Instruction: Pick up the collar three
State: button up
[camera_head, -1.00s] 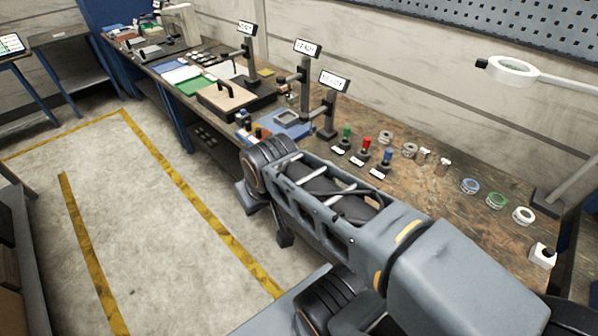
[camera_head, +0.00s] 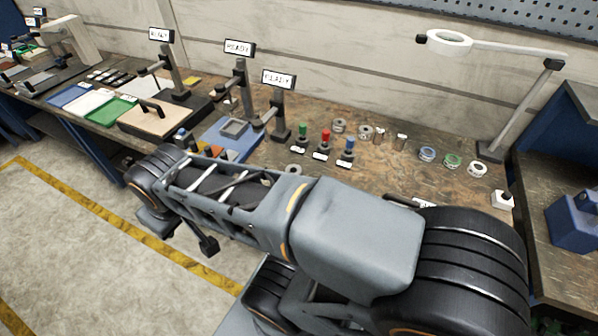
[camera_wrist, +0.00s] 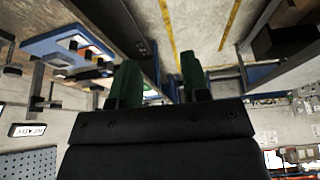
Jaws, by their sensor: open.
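Several small ring-shaped parts stand on the wooden workbench (camera_head: 385,185). Grey metal rings are at the back (camera_head: 339,125), beside it (camera_head: 365,132), and one nearer my arm (camera_head: 295,169). Rings with blue (camera_head: 427,153), green (camera_head: 452,160) and white (camera_head: 477,168) colouring stand farther right. I cannot tell which of these is collar three; no number is readable. My gripper (camera_wrist: 160,80) shows in the wrist view with two green fingers apart and nothing between them. No ring is recognisable near it there. In the head view my arm covers part of the bench front.
A ring lamp (camera_head: 450,41) overhangs the right. A white block (camera_head: 503,200) sits at the right end.

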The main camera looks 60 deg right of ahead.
aim_at(293, 169)
jog(key=z, duration=1.9)
jog(key=k, duration=1.25)
jog(key=u, duration=0.85)
jog(key=i, duration=0.6)
jog(key=u, duration=0.95)
jog(key=i, duration=0.75)
jog(key=z, duration=0.7)
jog(key=i, duration=0.85)
jog(key=z, duration=0.85)
